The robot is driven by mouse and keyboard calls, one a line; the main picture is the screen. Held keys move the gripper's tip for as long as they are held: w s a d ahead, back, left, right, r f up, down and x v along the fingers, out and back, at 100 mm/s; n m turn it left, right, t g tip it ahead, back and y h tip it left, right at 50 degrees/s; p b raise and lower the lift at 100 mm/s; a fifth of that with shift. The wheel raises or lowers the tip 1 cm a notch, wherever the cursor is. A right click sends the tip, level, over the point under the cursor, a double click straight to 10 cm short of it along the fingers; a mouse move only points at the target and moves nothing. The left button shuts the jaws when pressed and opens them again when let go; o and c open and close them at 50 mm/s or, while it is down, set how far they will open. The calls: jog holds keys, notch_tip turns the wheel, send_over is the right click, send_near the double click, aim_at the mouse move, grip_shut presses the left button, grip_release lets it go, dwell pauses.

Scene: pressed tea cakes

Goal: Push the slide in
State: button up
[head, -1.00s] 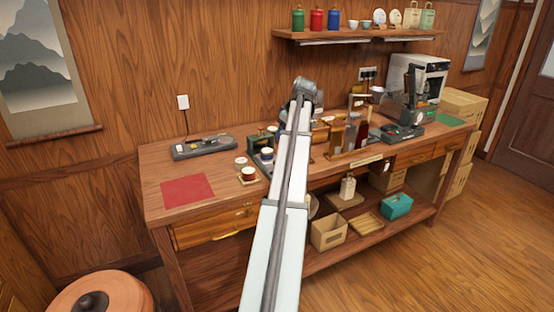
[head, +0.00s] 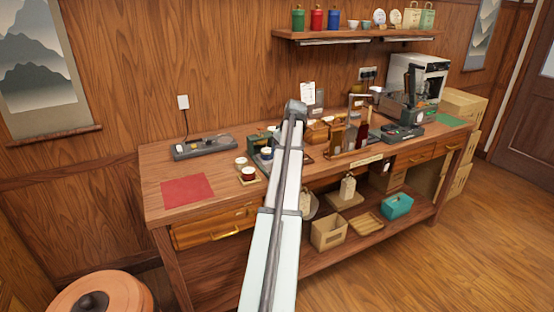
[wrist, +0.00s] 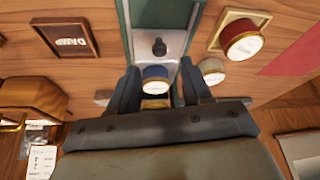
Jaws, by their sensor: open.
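In the wrist view, a pale metal slide (wrist: 170,68) with a black knob (wrist: 159,47) lies between two dark green side walls (wrist: 125,30). A round jar with a blue band and white label (wrist: 153,79) shows below the knob, between the fingers of my gripper (wrist: 158,80). My gripper is open; whether a finger touches the jar or a wall I cannot tell. Another round piece partly shows below the jar. In the head view, the green fixture (head: 256,139) stands mid-bench, partly covered by my arm, and my gripper is hidden.
A red-banded jar (wrist: 241,40) on a wooden coaster and a pale-lidded jar (wrist: 212,71) stand close on the right in the wrist view. A wooden tray marked with letters (wrist: 66,39) lies left. In the head view, a red mat (head: 187,190) lies on clear bench at the left.

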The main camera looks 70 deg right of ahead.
jog(key=shift+x, duration=2.55)
jog(key=shift+c, duration=0.5)
grip_shut()
